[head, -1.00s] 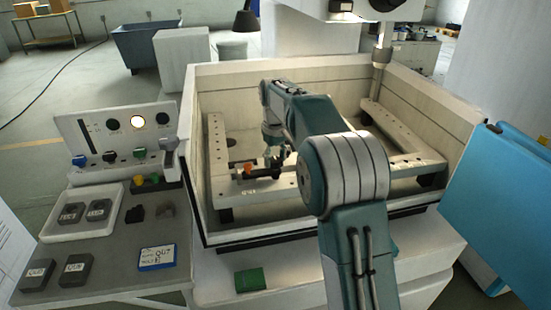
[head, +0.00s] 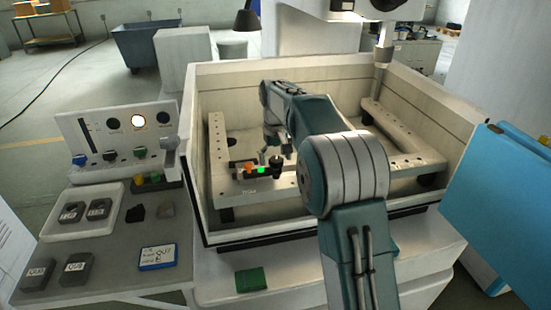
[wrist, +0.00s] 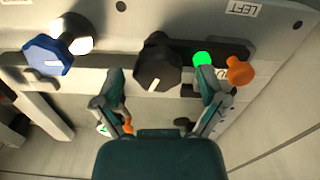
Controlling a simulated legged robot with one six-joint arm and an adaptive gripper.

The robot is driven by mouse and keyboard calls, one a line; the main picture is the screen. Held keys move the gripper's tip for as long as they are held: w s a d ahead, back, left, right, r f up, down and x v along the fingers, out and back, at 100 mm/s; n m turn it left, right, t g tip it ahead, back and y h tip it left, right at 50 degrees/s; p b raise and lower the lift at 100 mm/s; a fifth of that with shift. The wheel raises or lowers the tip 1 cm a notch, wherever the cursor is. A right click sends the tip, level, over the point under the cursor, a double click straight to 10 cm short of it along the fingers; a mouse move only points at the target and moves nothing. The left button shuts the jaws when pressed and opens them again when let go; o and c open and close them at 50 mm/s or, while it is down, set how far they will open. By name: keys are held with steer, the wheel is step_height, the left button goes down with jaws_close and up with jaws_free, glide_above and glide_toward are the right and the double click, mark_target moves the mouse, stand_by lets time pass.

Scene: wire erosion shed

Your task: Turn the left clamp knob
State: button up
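The black clamp knob (wrist: 158,68) sits on the pale bar, nearest of the two large knobs to the LEFT label (wrist: 241,8) in the wrist view. It also shows in the head view (head: 276,163). A green lamp (wrist: 203,59) is lit beside it, with an orange knob-like part (wrist: 239,71) farther right. My gripper (wrist: 161,76) is open, with its fingers spread to either side of the black knob and no visible contact. A white mark shows on the knob's side facing my gripper. In the head view my arm partly hides the gripper.
A blue knob (wrist: 48,55) with a white lamp (wrist: 72,33) sits farther along the bar. The tank walls (head: 330,70) surround the bars. A control panel (head: 122,135) and a tray (head: 55,222) with dark blocks stand at left. A blue door (head: 500,190) is at right.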

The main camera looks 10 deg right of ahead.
mark_target(276, 159)
steer(key=shift+r, duration=0.1)
step_height(276, 159, up, 12)
stand_by(0.6)
steer(key=s+r+t, duration=0.2)
steer(key=s, duration=0.8)
steer(key=s+r+t, duration=0.1)
steer(key=s+r, duration=0.1)
steer(key=s, duration=0.7)
steer(key=s+f+t, duration=0.1)
steer(key=s+f, duration=0.4)
steer(key=s, duration=0.3)
steer(key=s+f+m+t, duration=0.1)
steer(key=s+f, duration=0.4)
steer(key=s, duration=0.4)
steer(key=shift+s+f+t, duration=0.3)
steer(key=shift+f, duration=0.05)
